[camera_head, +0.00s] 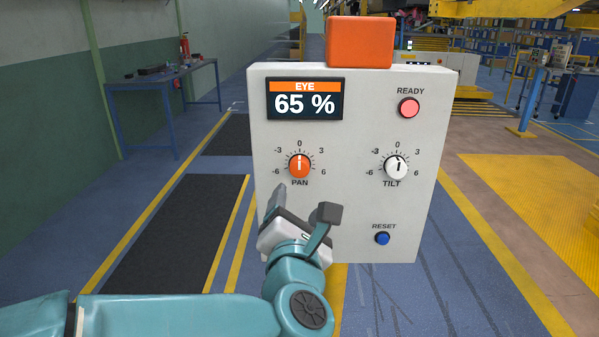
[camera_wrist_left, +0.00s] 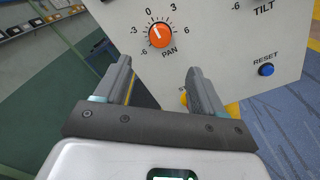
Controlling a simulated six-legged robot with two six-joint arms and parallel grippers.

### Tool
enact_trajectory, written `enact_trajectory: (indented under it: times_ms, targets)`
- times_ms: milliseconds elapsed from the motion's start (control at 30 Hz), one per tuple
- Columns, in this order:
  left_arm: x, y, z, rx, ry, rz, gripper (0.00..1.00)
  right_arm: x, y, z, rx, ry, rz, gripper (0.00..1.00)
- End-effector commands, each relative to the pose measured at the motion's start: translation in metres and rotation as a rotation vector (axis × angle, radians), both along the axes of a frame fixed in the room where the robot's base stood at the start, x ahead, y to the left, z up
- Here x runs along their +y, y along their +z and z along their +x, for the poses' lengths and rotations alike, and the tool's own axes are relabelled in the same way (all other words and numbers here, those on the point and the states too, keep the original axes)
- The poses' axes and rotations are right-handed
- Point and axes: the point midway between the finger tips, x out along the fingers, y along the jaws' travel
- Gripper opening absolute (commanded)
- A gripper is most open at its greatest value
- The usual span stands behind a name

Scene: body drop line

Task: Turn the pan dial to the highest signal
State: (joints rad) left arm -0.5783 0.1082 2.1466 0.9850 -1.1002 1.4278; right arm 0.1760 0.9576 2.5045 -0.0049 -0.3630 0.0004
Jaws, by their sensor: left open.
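The orange pan dial (camera_head: 300,165) is on the left of the pale control panel (camera_head: 340,225). Its white pointer line stands at about 0. The display (camera_head: 304,99) reads EYE 65 %. My left gripper (camera_head: 305,203) is below the pan dial, open and empty. In the left wrist view the pan dial (camera_wrist_left: 162,35) lies beyond the gap between the two open fingers (camera_wrist_left: 160,80), with nothing touching it. The right gripper is not in view.
On the same panel are a white tilt dial (camera_head: 396,167), a red ready lamp (camera_head: 409,108) and a blue reset button (camera_head: 382,238). An orange box (camera_head: 360,42) sits on top. A blue table (camera_head: 165,90) stands at the back left.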

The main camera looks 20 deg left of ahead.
Motion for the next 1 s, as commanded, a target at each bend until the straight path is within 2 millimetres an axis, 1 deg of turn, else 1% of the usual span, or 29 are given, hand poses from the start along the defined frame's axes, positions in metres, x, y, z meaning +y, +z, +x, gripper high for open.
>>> enact_trajectory:
  times_ms: [33, 300, 400, 500, 600, 700, 967, 1000]
  targets:
    - [0.005, 0.001, 0.013, 0.003, 0.005, 0.002, 0.69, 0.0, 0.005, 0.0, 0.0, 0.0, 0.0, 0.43]
    - [0.023, 0.001, 0.075, 0.004, 0.003, 0.003, 0.69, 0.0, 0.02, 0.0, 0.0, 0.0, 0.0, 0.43]
    - [0.028, 0.002, 0.094, 0.003, 0.002, 0.003, 0.69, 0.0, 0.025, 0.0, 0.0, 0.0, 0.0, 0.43]
    - [0.032, 0.001, 0.109, 0.003, 0.0, 0.002, 0.69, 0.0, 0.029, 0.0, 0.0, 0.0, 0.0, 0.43]
    - [0.034, 0.001, 0.119, 0.002, 0.001, 0.003, 0.69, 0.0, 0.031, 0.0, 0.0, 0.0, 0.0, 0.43]
    - [0.036, 0.0, 0.123, 0.001, -0.001, 0.003, 0.69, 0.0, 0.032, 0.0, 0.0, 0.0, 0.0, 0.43]
    - [0.036, 0.0, 0.125, 0.001, -0.001, 0.003, 0.69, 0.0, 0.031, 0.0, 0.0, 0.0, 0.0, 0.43]
    - [0.036, 0.0, 0.125, 0.001, -0.001, 0.003, 0.59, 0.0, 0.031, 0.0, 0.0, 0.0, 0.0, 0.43]
